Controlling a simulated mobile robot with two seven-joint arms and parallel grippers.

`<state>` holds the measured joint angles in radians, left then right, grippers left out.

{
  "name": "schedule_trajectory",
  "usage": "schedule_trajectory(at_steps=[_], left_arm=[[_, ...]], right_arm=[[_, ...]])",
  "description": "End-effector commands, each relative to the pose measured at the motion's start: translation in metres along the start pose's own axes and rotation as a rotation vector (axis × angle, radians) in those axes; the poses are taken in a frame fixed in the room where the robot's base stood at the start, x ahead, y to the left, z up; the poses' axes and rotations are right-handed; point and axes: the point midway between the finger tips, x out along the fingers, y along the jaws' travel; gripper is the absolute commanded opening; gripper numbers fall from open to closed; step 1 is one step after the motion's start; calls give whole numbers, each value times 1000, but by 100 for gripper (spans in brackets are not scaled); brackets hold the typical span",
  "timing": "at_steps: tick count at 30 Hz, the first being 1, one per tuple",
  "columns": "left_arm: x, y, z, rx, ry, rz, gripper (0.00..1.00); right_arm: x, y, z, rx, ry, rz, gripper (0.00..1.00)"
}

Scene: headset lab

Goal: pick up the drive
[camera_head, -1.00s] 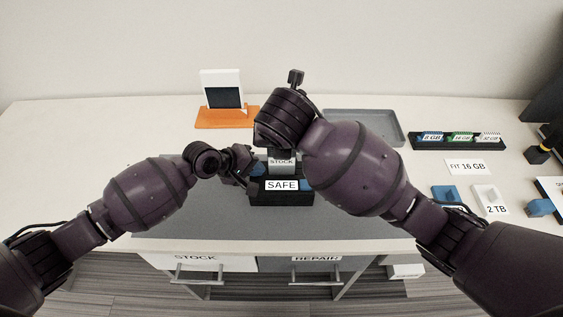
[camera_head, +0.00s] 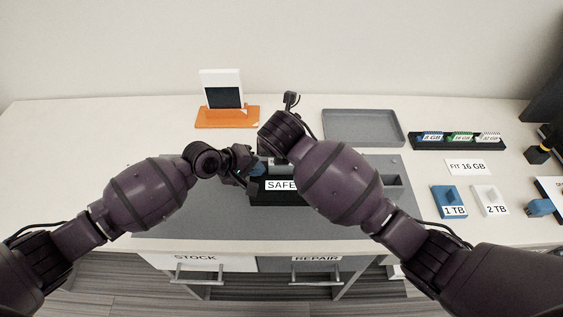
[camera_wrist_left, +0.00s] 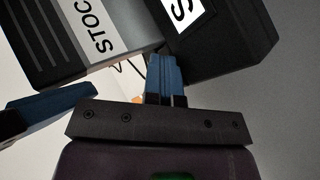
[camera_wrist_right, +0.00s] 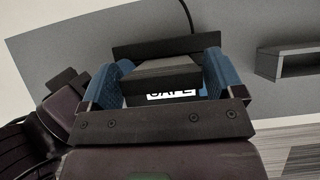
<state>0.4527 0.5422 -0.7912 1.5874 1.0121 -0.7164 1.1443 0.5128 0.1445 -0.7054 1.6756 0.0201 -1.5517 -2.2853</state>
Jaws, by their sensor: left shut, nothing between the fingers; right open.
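A dark grey block with a STOCK label (camera_wrist_left: 88,35) shows in the left wrist view. What looks like the same block (camera_wrist_right: 165,78) sits between the fingers of my right gripper (camera_wrist_right: 170,70), which is open around it. I cannot tell whether this block is the drive. A black box labelled SAFE (camera_head: 262,198) stands behind it in the right wrist view; it also shows in the left wrist view (camera_wrist_left: 225,45). My right arm hides the right fingertips in the head view.
At the right lie a blue 1 TB piece (camera_head: 448,199) and a white 2 TB piece (camera_head: 490,198). A grey tray (camera_head: 362,112) and an orange stand (camera_head: 225,123) are at the back. A small grey open holder (camera_head: 392,185) is right of the box.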

Motion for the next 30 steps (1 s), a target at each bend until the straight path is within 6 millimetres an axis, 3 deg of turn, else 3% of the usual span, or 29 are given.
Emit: schedule_trajectory(at_steps=[4, 12, 20, 30], left_arm=[[0, -1, 0, 0, 0, -2, 0], [0, -1, 0, 0, 0, -2, 0], [0, -1, 0, 0, 0, -2, 0], [0, -1, 0, 0, 0, -2, 0]], right_arm=[[13, 0, 0, 0, 0, -1, 87], [15, 0, 1, 0, -1, -1, 87], [15, 0, 1, 0, -1, -1, 49], [8, 0, 6, 0, -3, 1, 49]])
